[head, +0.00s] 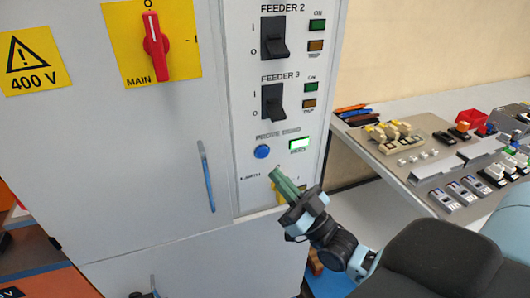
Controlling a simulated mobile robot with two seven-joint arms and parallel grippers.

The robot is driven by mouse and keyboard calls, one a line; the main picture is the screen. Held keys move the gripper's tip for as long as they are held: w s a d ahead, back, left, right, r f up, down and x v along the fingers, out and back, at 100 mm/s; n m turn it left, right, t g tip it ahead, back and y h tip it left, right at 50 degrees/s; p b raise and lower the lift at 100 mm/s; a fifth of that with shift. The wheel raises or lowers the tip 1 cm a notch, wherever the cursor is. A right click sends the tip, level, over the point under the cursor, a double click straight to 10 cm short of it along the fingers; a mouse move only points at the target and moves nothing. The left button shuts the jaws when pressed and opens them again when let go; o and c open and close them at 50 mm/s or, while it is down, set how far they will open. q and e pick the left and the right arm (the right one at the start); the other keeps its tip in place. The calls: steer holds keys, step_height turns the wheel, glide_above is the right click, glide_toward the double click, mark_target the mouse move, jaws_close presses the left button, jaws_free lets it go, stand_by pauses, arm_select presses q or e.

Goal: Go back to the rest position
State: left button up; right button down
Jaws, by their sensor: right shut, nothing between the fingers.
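My right gripper (279,174) comes in from the lower right, with its green fingers shut and empty. In the picture, its fingertips overlap the lower part of the cabinet's control panel, just below the blue push button (262,152); I cannot tell whether they touch the panel. The fingers hide part of a yellow-marked control (276,196) and its label. My left gripper is not in view.
The grey cabinet (110,170) fills the left, with a red MAIN switch (156,46), black feeder switches (273,37) and a blue door handle (207,176). A workbench (390,108) with several electrical parts stands at the right. A lit green indicator (299,144) shows beside the button.

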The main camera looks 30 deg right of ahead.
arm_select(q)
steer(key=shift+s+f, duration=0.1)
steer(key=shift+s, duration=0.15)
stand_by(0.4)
